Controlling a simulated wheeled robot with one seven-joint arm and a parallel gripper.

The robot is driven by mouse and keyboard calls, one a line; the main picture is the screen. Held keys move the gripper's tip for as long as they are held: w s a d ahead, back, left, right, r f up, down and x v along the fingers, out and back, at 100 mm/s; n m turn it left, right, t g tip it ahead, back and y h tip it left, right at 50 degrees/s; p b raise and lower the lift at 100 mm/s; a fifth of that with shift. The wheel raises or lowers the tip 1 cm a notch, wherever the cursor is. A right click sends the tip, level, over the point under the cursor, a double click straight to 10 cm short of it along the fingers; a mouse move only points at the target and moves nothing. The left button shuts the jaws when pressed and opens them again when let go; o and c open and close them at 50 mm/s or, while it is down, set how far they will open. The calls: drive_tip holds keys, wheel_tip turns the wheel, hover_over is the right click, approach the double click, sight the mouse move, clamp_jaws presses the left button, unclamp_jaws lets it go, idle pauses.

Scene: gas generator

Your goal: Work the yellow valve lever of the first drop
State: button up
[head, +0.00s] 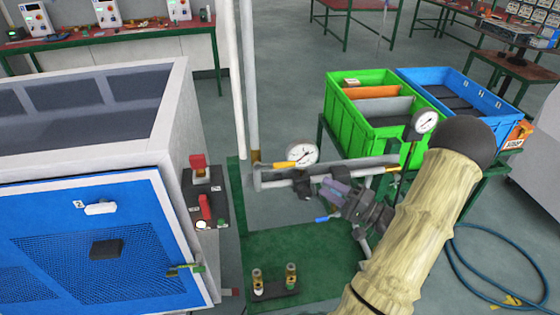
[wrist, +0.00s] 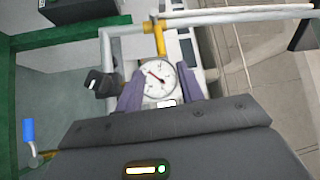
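A yellow piece, which looks like the valve lever (head: 285,165), lies along the grey pipe beside the left round gauge (head: 302,153). In the wrist view a yellow part (wrist: 160,38) runs between the pipe and the gauge (wrist: 157,79); I cannot tell whether it is the lever or a fitting. My gripper (head: 332,190) is near the pipe, to the right of and below the left gauge in the head view. Its purple fingers (wrist: 161,82) stand apart, with the gauge seen between them. I see nothing held.
A blue-handled lever (head: 327,218) is below the pipe; it also shows in the wrist view (wrist: 28,131). A second gauge (head: 425,122) stands at the right. Green (head: 352,137) and blue (head: 410,75) crates stand behind. A blue-doored cabinet (head: 90,240) fills the left.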

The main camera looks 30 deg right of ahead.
sight(277, 165)
drive_tip(key=p+x, duration=0.3)
drive_tip(key=x, duration=1.3)
drive_tip(key=shift+w, duration=0.25)
drive_tip(key=shift+a, duration=0.1)
clamp_jaws()
